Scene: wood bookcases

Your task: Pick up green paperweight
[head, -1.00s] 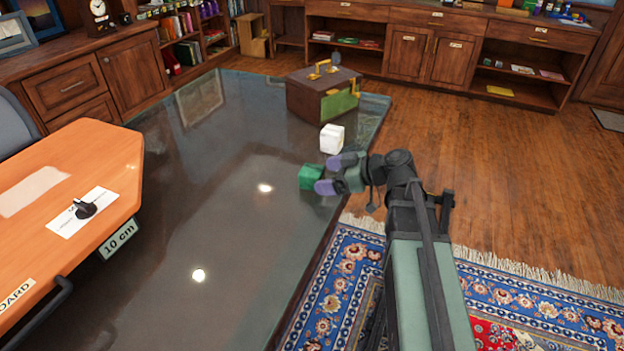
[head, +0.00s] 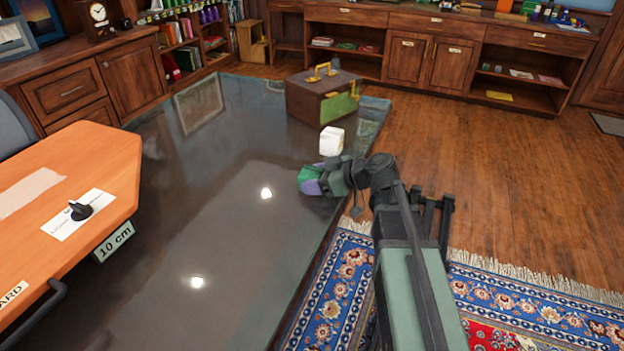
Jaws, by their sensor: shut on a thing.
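The green paperweight (head: 305,174) is a small green block near the right edge of the dark glossy table (head: 220,220). My gripper (head: 312,178), with purple fingertips, is shut on it from the right. The near finger covers part of its front, and the far finger is mostly hidden. I cannot tell whether the paperweight touches the tabletop or is slightly above it.
A white cube (head: 332,140) stands just behind my gripper. A brown box with a yellow handle (head: 323,96) stands at the table's far end. The table's middle is clear.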

